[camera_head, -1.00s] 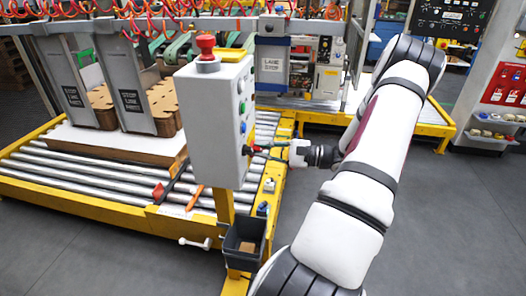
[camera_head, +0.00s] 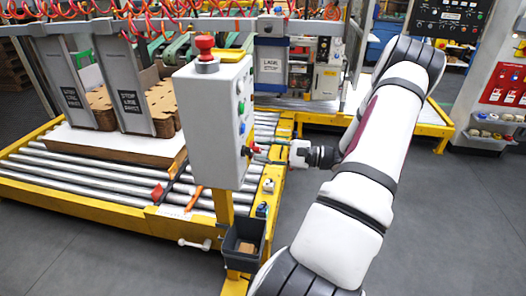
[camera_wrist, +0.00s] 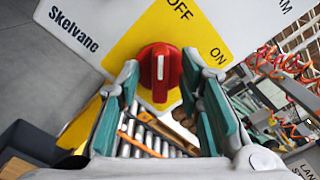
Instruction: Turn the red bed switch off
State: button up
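The red switch (camera_wrist: 160,72) is a rotary knob on a yellow plate (camera_wrist: 135,38) with "OFF" printed above it and "ON" to its right in the wrist view. Its white mark runs roughly up and down there, its upper end more towards "OFF" than "ON". In the head view the red switch (camera_head: 245,151) shows on the right side of the grey control box (camera_head: 212,120). My gripper (camera_wrist: 167,100) is open, with its green-padded fingers either side of the knob's lower part. Whether either pad touches it I cannot tell. In the head view my gripper (camera_head: 268,152) is small beside the box.
A red mushroom button (camera_head: 205,44) stands on top of the box. Green and blue buttons line its side above the switch. A roller conveyor (camera_head: 90,183) with a loaded board lies behind, and a dark bin (camera_head: 243,240) hangs below. Floor at the right is clear.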

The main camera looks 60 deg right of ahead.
jog(key=v, duration=1.1)
jog(key=shift+s, duration=0.35)
jog(key=shift+s+d, duration=0.1)
jog(key=shift+d, duration=0.05)
